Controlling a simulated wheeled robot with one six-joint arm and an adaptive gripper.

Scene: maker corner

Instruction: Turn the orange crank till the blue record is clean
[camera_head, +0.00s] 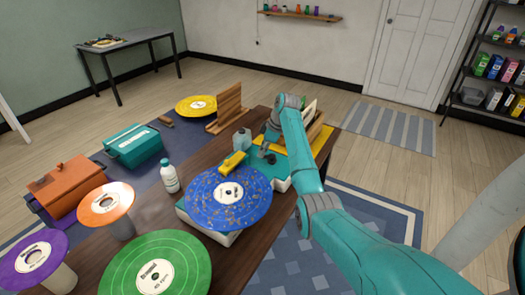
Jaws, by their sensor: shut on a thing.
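The blue record (205,194) lies flat on a white and teal cleaning machine (281,185) on the brown table. Brown and orange specks are spread over its blue surface, around a white label. A yellow block (233,160) sits at the record's far edge. My gripper (265,153) points down at the machine's far right part, behind the record. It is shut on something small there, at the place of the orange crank. My gripper and arm hide the crank, so its angle cannot be told.
A white bottle (170,179), a grey-green bottle (242,139) and a wooden rack (229,108) stand near the machine. Green (180,249), orange (97,216) and purple (22,250) records are at the front left. A yellow record (187,108) is farther back.

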